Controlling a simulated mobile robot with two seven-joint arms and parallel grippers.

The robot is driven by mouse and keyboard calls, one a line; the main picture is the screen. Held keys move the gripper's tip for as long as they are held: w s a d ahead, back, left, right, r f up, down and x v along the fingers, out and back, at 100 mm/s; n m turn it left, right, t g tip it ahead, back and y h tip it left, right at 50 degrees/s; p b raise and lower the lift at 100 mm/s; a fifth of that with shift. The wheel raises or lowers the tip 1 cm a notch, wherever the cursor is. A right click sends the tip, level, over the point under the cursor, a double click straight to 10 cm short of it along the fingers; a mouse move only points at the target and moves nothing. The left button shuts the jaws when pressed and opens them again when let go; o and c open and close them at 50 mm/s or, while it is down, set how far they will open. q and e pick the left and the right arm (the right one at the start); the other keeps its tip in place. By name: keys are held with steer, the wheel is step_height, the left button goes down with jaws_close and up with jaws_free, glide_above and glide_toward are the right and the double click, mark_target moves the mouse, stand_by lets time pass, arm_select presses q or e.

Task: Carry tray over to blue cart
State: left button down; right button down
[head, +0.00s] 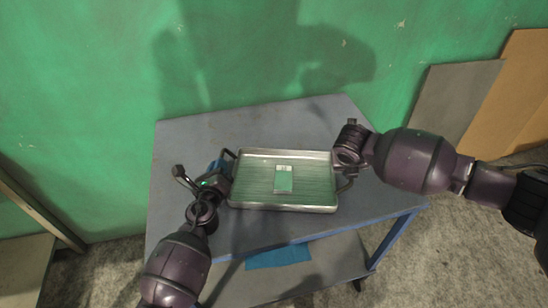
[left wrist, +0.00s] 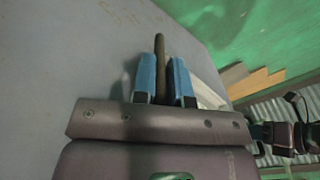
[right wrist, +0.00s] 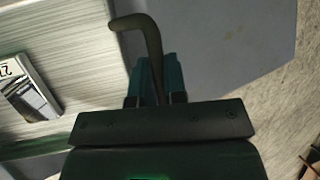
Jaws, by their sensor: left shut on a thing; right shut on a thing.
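The metal tray (head: 308,190) is over the grey top of the blue cart (head: 190,135), level as far as I can see. I cannot tell whether it touches the top. My left gripper (head: 222,181) is shut on the handle at the tray's left end; that handle (left wrist: 160,50) stands between the blue fingers in the left wrist view. My right gripper (head: 345,168) is shut on the right-end handle, and this curved handle (right wrist: 148,35) shows between the fingers in the right wrist view. The fingers are partly hidden in the head view.
A small printed card (head: 283,179) lies in the tray. The green wall (head: 90,90) stands close behind the cart. Grey and brown boards (head: 455,100) lean at the right. The cart top is otherwise clear; a blue item (head: 278,257) lies on its lower shelf.

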arm_select(q)
steer(key=c, duration=1.1)
jaws_free()
steer(key=shift+f, duration=0.1)
steer(key=shift+c, duration=0.2)
arm_select(e)
steer(key=c, duration=1.2)
jaws_free()
arm_select(q)
steer(key=shift+s, duration=0.1)
arm_select(e)
steer(key=shift+o, duration=0.2)
steer(key=shift+f, duration=0.1)
arm_select(q)
steer(key=s, duration=0.8)
steer(key=s+a, duration=0.1)
steer(key=s, duration=0.2)
steer(key=shift+s, duration=0.4)
arm_select(e)
steer(key=v, duration=1.2)
steer(key=shift+a, duration=0.1)
